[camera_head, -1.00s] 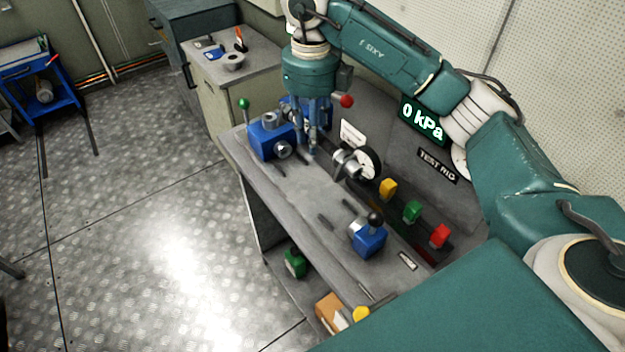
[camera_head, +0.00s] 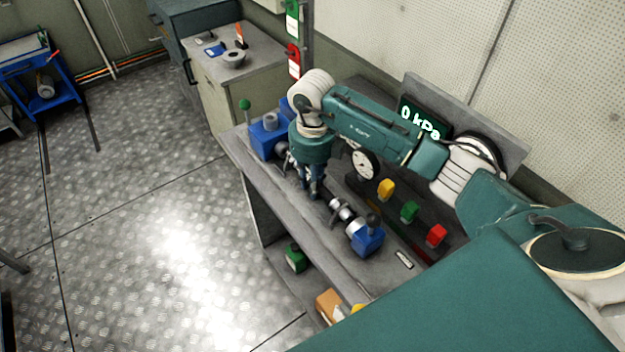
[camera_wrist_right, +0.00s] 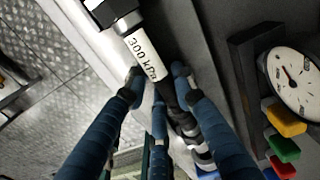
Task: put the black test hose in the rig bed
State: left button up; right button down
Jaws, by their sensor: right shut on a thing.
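The black test hose, with a white "300 kPa" label, shows in the right wrist view (camera_wrist_right: 143,55). Its metal end fitting shows in the head view (camera_head: 342,210). My right gripper (camera_head: 313,195) is shut on the hose; in the wrist view its blue fingers (camera_wrist_right: 160,88) straddle it just below the label. The rig has a blue block with a green knob (camera_head: 268,137) at the far end and a blue block with a black knob (camera_head: 368,241) at the near end. The hose is between them; I cannot tell whether it touches the bed. My left gripper is out of view.
A round gauge (camera_head: 366,164) and yellow (camera_head: 385,189), green (camera_head: 409,211) and red (camera_head: 436,236) switches line the rig's back. The display (camera_head: 423,121) reads 0 kPa. A lower shelf holds a green item (camera_head: 295,257) and an orange one (camera_head: 328,305).

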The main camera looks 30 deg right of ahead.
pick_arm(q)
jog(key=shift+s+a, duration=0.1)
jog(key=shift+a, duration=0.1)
pick_arm(e)
jog(key=shift+f, duration=0.1)
jog(key=c, duration=1.7)
grip_release()
jog(key=shift+o, duration=1.3)
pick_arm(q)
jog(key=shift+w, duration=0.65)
pick_arm(e)
jog(key=shift+r, duration=0.25)
jog(key=shift+r+b, duration=0.35)
notch_tip(320, 180, up, 10)
jog(key=b, duration=0.2)
jog(key=shift+b, duration=0.4)
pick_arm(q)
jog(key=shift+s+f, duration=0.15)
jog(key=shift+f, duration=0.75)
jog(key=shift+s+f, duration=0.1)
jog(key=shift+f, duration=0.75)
pick_arm(e)
jog(key=shift+r, duration=0.55)
